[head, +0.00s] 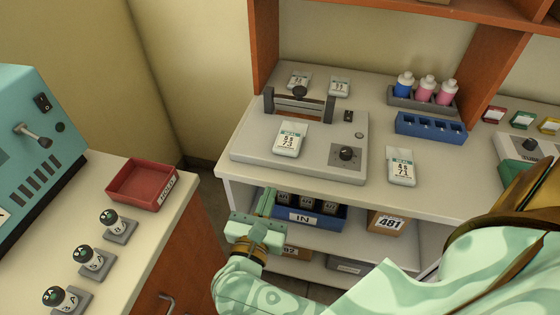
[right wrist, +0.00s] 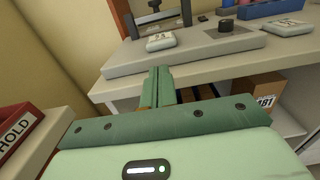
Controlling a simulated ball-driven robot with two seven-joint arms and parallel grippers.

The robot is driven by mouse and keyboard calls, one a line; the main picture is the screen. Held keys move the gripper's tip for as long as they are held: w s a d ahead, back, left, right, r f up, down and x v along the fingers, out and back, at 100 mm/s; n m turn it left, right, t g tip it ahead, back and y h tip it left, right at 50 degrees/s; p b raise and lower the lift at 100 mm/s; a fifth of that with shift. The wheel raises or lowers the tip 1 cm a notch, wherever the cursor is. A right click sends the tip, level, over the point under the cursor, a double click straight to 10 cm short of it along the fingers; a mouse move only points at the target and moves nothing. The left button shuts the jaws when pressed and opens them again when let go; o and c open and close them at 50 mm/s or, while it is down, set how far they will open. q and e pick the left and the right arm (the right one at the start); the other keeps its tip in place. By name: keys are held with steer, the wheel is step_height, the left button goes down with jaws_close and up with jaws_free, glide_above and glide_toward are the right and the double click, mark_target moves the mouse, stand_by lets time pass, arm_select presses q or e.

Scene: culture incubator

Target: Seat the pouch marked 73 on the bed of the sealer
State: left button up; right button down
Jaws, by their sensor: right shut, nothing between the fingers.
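The sealer (head: 250,151) is a flat grey machine on the white bench, with a dark-posted bar and black knob at its back and a dial at its right. A white pouch (head: 290,139), whose lower number reads like 73, lies on its top in front of the bar. The pouch also shows in the right wrist view (right wrist: 160,41). My right gripper (head: 266,200) is shut and empty, below and in front of the bench edge, apart from the pouch. Its closed fingers show in the right wrist view (right wrist: 161,76). My left gripper is out of view.
Another pouch (head: 401,167) lies right of the sealer; two more (head: 299,80) (head: 340,88) lie behind it. A blue rack (head: 430,127) and several bottles (head: 425,89) stand at back right. Below are a blue IN bin (head: 308,220) and a box marked 481 (head: 389,223).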

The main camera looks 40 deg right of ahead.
mark_target(284, 153)
steer(key=x, duration=0.9)
steer(key=shift+w+d+b, duration=0.2)
steer(key=shift+d+b, duration=0.05)
steer(key=shift+b, duration=0.1)
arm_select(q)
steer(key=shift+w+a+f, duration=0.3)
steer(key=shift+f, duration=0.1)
arm_select(e)
steer(key=shift+w+d, duration=0.3)
steer(key=shift+d, duration=0.05)
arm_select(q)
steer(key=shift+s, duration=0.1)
arm_select(e)
steer(key=shift+b+x, duration=0.45)
steer(key=shift+x, duration=0.85)
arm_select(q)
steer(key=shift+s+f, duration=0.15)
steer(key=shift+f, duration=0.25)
arm_select(e)
steer(key=shift+s+a, duration=0.1)
